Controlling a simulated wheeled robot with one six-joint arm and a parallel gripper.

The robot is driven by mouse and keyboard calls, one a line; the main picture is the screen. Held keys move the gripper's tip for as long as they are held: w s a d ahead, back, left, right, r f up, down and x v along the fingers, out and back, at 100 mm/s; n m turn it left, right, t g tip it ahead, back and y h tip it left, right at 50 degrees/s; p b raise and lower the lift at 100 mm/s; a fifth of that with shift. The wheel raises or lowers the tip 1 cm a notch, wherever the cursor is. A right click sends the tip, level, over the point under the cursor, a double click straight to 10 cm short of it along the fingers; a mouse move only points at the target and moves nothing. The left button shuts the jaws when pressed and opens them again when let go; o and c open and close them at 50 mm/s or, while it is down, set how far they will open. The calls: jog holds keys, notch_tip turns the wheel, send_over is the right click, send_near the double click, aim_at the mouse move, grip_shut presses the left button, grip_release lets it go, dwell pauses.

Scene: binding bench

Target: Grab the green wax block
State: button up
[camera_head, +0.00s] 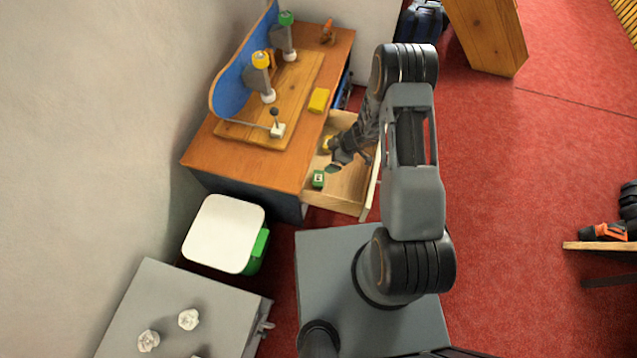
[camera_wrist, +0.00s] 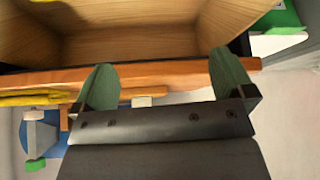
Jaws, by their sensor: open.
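The green wax block (camera_head: 318,179) is a small green block with a pale mark on top, in the head view. The drawer's inside (camera_wrist: 150,42) shows beyond the fingers, and I cannot make out the block there.
A yellow object (camera_head: 326,143) lies in the drawer. On the wooden bench (camera_head: 215,150) are a yellow block (camera_head: 319,100), a board with lamp-like fixtures and a curved blue panel. A white-topped stool (camera_head: 222,232) and a grey table (camera_head: 145,300) stand at lower left.

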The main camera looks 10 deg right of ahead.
jog(key=b, duration=0.3)
send_near(319, 178)
jog(key=shift+x, duration=1.1)
jog(key=shift+b+x, duration=1.45)
jog(key=shift+x, duration=2.25)
jog(key=shift+c, duration=0.3)
jog(key=c, duration=0.8)
jog(key=shift+r, duration=0.2)
